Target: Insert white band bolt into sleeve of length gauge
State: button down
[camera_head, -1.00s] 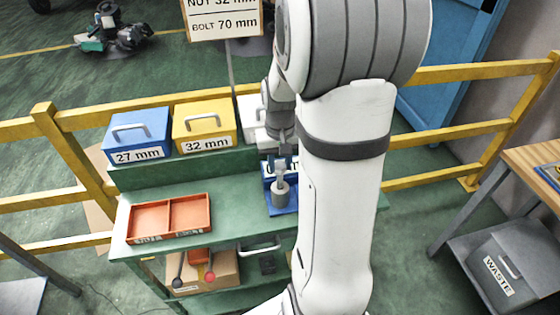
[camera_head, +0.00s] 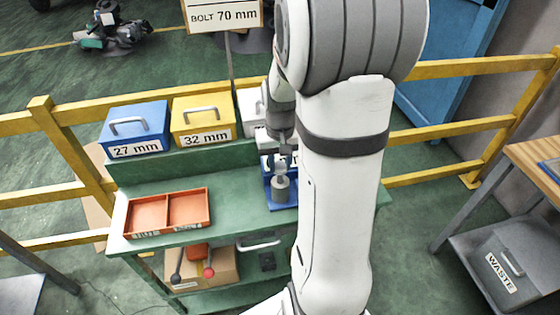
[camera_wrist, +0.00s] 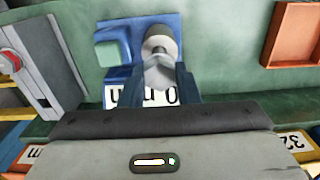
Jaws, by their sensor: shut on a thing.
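The length gauge has a blue base (camera_head: 284,203) on the green bench, with an upright grey sleeve (camera_head: 280,188). My gripper (camera_head: 281,163) is over the gauge and shut on a pale grey bolt (camera_wrist: 160,73). In the wrist view the bolt is between the two dark fingers, its far end at the mouth of the sleeve (camera_wrist: 158,38). I cannot tell whether its tip is inside the sleeve. The bolt's white band cannot be made out. My arm hides the right part of the gauge area in the head view.
An orange two-part tray (camera_head: 168,229) lies on the bench at left. A blue 27 mm box (camera_head: 138,128), a yellow 32 mm box (camera_head: 203,119) and a partly hidden white box (camera_head: 247,104) stand behind. In the wrist view a pale green block (camera_wrist: 108,52) sits beside the sleeve.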

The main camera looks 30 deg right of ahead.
aim_at(280, 173)
jog(key=shift+f+b, duration=1.7)
jog(key=shift+f, duration=0.55)
jog(key=c, duration=1)
grip_release()
jog(key=shift+r, duration=0.2)
notch_tip(280, 173, up, 8)
jog(key=shift+f, duration=0.2)
